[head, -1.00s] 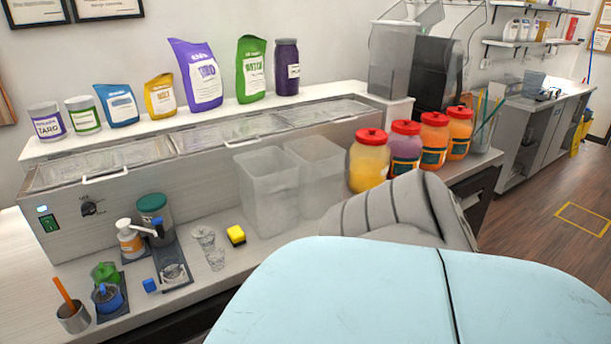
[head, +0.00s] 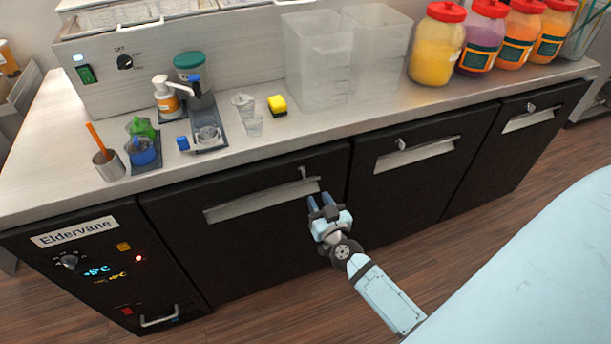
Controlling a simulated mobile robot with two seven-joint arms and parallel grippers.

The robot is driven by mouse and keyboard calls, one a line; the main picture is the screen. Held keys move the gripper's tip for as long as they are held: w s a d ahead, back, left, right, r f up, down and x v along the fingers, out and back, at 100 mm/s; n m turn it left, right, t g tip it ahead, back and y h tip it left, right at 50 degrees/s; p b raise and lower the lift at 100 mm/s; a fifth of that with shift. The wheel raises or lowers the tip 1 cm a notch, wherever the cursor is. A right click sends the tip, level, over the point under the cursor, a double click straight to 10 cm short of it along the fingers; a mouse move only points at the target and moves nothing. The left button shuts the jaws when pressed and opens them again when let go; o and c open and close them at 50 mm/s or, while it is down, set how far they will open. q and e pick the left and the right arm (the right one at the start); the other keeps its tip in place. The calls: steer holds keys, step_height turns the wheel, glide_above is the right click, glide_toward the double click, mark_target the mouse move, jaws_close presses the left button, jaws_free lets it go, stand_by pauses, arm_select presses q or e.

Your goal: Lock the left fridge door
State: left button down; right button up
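The left fridge door (head: 245,243) is a black panel below the counter with a long pale handle strip (head: 250,203). It looks closed. A small metal lock piece (head: 303,172) sits near its top right corner. My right gripper (head: 319,199) is in front of this door, near the right end of the handle strip and just below the lock piece. My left gripper is out of view.
Two more black doors, middle (head: 410,185) and right (head: 520,125), have similar strips and locks. A control panel (head: 100,270) is at left. Floor in front is clear.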

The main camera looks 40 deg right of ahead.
mark_target(305, 176)
steer(key=x, duration=1)
steer(key=shift+w, duration=0.3)
jaws_close()
